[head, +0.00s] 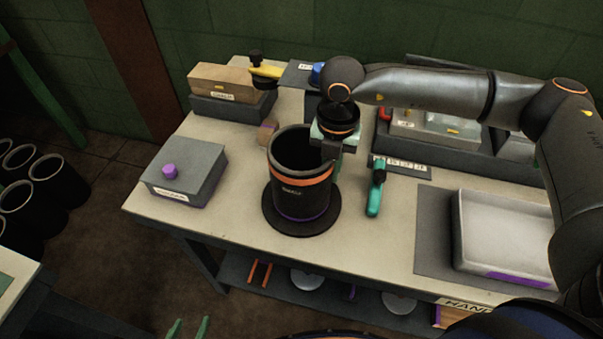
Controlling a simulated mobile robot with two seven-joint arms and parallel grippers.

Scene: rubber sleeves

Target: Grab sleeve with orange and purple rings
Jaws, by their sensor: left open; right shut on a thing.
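The black sleeve (292,205) stands upright on a dark round base (318,226) on the table. It has an orange ring near its open top and a thin purple ring near its bottom. My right gripper (332,150) reaches down from above and is shut on the right side of the sleeve's rim. Its fingertips are partly hidden by the wrist and the rim. My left gripper (190,328) shows only as two green fingertips at the bottom edge, apart and empty, well away from the sleeve.
A grey box with a purple knob (180,172) stands left of the sleeve. A teal-handled tool (376,190) lies close on the right. A pale tray (505,235) is further right. Wooden block (222,80) and boxes line the back. Several dark sleeves (55,182) stand at far left.

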